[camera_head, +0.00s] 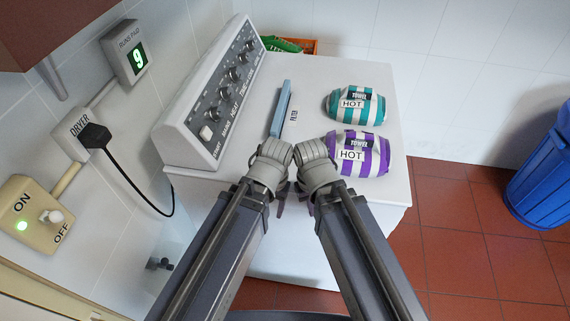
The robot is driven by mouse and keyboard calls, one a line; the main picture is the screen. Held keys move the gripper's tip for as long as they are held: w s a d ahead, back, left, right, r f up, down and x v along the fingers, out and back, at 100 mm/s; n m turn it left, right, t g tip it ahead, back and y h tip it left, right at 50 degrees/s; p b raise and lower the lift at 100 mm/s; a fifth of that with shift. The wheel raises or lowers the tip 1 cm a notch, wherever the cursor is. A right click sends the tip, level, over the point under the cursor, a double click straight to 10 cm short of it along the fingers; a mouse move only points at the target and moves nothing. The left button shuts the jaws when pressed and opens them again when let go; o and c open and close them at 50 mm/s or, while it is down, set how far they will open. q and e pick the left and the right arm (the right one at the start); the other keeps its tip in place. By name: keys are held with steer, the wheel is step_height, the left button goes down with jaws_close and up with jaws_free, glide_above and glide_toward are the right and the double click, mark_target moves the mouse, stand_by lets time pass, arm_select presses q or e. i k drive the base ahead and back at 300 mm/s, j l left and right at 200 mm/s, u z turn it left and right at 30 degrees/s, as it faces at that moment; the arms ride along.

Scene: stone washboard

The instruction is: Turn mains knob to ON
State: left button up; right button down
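A beige switch box (38,212) is mounted on the tiled wall at the lower left. It is marked ON at its upper side and OFF at its lower right. A pale knob (53,216) sits between the marks, and a green light (21,225) on the box is lit. I cannot tell exactly which way the knob points. My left gripper (281,200) and my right gripper (301,188) are close together in front of the dryer's front edge, well to the right of the box. Their fingers are mostly hidden under the wrists.
A white dryer (250,90) with a row of knobs stands ahead. A teal towel roll (355,105), a purple towel roll (358,153) and a light-blue filter (281,108) are on top. A black plug and cable (97,136) hang nearby. A blue bin (545,175) stands right.

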mark_target(216, 113)
steer(key=k, duration=0.4)
steer(key=k+l+u, duration=0.1)
steer(key=l, duration=0.25)
steer(key=k+l+u, duration=0.1)
steer(key=l, duration=0.25)
steer(key=k+l+u, duration=0.1)
steer(key=l, duration=0.2)
steer(key=k+l+u, duration=0.1)
steer(key=l, duration=0.25)
steer(key=k, duration=0.1)
